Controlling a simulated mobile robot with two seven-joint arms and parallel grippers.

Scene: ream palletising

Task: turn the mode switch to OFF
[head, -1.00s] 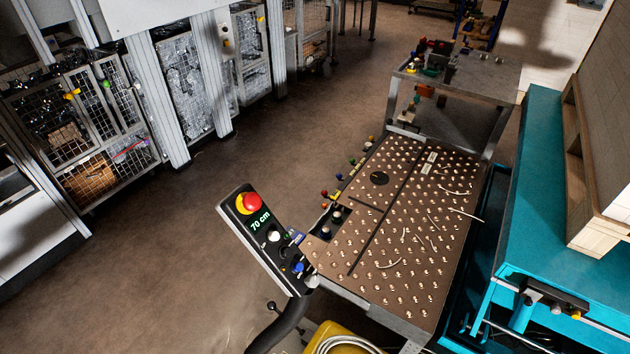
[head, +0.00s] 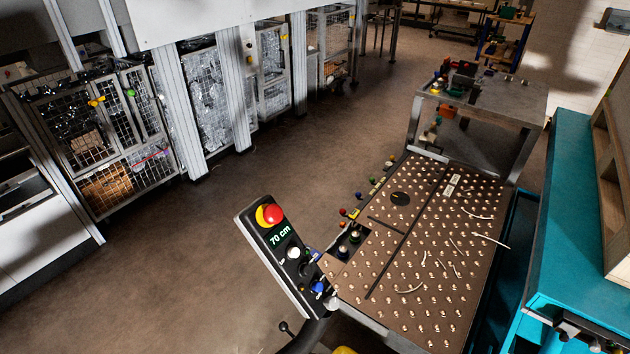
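The control panel (head: 280,258) stands tilted at the left edge of the perforated table, on a dark curved arm. It carries a red mushroom button (head: 272,214) on a yellow base, a display (head: 281,235) reading "70 cm", a white button (head: 293,252), a dark round control (head: 305,268) and a blue control (head: 318,287). The dark round control may be the mode switch; its labels and position are too small to read. Neither of my grippers is in view.
The brown perforated table (head: 420,265) has several pale strips lying on it. A metal bench (head: 490,100) with small parts stands behind it. A teal machine (head: 565,200) fills the right side. Mesh-fronted cabinets (head: 110,140) line the left. The floor (head: 230,210) between them is clear.

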